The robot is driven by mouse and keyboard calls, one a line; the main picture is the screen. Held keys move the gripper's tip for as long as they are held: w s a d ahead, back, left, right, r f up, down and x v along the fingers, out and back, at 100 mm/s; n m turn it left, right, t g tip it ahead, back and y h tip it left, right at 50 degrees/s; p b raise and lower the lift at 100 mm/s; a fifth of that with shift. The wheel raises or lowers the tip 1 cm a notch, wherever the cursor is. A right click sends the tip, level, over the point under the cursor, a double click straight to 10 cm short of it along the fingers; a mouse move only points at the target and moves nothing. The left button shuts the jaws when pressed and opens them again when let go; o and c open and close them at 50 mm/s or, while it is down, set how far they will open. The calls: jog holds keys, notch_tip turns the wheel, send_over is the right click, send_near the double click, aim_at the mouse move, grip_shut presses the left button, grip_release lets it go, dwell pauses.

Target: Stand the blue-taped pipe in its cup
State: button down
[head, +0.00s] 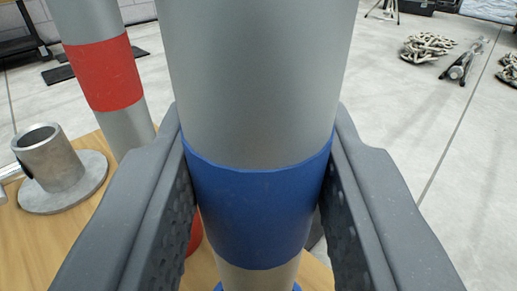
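The blue-taped pipe (255,80) is a thick grey upright pipe with a blue band (258,215), close in front of the camera. My gripper (258,180) has one finger on each side of the pipe at the blue band, and both fingers appear to touch it. The pipe's lower end runs down toward a bit of blue (293,287) at the bottom edge. Whether the pipe stands in a cup there cannot be told, as the base is mostly out of frame.
A red-taped pipe (103,73) stands at the left, behind my left finger. An empty grey metal cup on a round flange (53,160) sits on the wooden table (90,225). Chains (427,47) lie on the tiled floor at the right.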

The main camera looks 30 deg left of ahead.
jog(key=shift+f, duration=0.15)
jog(key=c, duration=1)
grip_release()
jog(key=shift+o, duration=0.2)
notch_tip(320, 180, up, 8)
jog(key=p, duration=0.3)
jog(key=shift+w+r, duration=0.15)
jog(key=shift+r, duration=0.05)
jog(key=shift+a, duration=0.1)
